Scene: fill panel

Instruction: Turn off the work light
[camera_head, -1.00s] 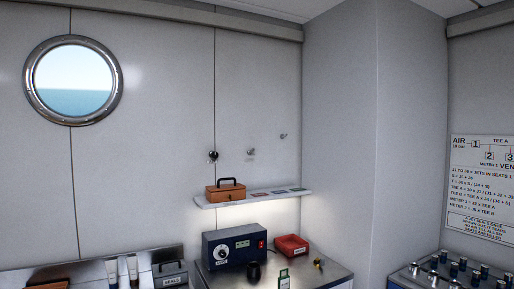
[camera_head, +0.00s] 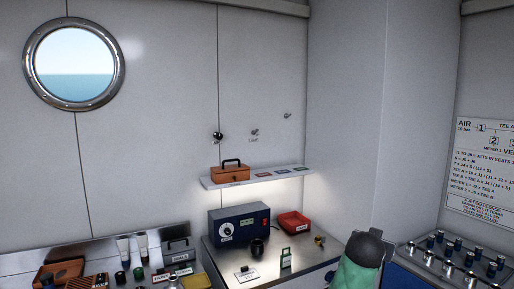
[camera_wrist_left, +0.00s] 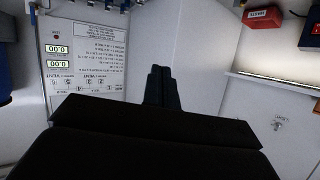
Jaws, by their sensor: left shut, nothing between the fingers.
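A bright glow shows beneath the wall shelf (camera_head: 255,178), so the light there is on. Above the shelf, three small fittings are on the wall: a black knob (camera_head: 217,135), a small metal switch (camera_head: 254,132) and another small metal fitting (camera_head: 287,115) at the right. Their labels are too small to read. The left wrist view is upside down and shows one small wall fitting (camera_wrist_left: 277,124) and the lit strip under the shelf (camera_wrist_left: 290,84). My left gripper (camera_wrist_left: 161,72) is shut and empty, apart from the wall. My right gripper is not in view.
An orange box (camera_head: 230,174) with a black handle sits on the shelf. A text panel (camera_head: 482,170) and several metal-topped cylinders (camera_head: 448,270) are at the right.

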